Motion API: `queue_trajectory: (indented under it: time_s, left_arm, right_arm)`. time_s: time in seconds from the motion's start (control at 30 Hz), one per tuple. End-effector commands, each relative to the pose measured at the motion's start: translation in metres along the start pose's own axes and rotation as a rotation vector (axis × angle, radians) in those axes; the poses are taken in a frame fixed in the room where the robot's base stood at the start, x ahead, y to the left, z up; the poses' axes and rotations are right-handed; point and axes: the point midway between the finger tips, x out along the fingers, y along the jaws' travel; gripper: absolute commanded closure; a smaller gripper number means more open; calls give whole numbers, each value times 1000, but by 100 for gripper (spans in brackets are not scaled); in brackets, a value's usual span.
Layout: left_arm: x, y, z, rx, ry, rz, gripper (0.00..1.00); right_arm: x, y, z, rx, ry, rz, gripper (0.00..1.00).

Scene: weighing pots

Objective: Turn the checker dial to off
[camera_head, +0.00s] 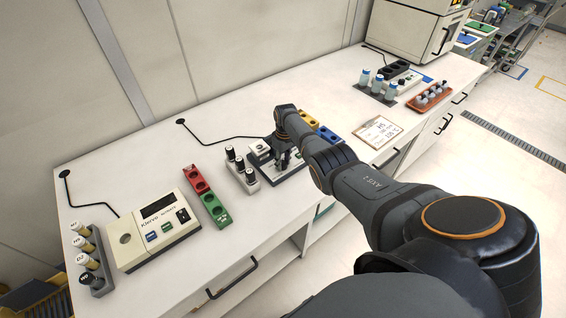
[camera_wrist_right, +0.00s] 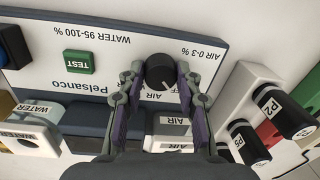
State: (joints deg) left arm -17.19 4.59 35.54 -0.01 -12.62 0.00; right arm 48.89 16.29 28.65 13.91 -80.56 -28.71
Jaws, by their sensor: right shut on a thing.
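The checker (camera_wrist_right: 108,62), marked Pelsanco, fills the upper middle of the right wrist view with its lettering upside down. Its black round dial (camera_wrist_right: 160,70) has a white pointer line toward the lower right of that view. My right gripper (camera_wrist_right: 160,80) is shut on the dial, one finger on each side. A green TEST button (camera_wrist_right: 78,61) sits left of the dial in that view. In the head view my right gripper (camera_head: 284,158) reaches down over the checker and hides the dial. My left gripper is not in view.
Black-capped pots (camera_wrist_right: 268,105) in a rack stand close beside the checker. Blocks marked AIR and WATER (camera_wrist_right: 28,138) lie along its edge. A Klervo scale (camera_head: 150,240) and red and green trays (camera_head: 213,208) stand left on the bench. The front bench strip is clear.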

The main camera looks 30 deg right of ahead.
Motion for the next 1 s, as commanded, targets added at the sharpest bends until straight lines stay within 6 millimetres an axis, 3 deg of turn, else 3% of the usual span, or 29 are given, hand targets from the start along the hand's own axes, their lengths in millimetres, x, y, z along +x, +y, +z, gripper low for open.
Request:
queue_trajectory:
  time_s: [0.67, 0.7, 0.83, 1.0]
  left_arm:
    - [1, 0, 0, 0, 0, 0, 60]
    - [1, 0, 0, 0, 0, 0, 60]
    - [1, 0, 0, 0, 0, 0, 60]
    - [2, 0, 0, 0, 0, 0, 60]
  right_arm:
    - [-1, 0, -1, -53, 0, 2, 97]
    - [-1, 0, -1, -53, 0, 2, 60]
    - [-1, 0, -1, -52, -1, 1, 43]
    - [0, 0, 0, -52, -2, 1, 43]
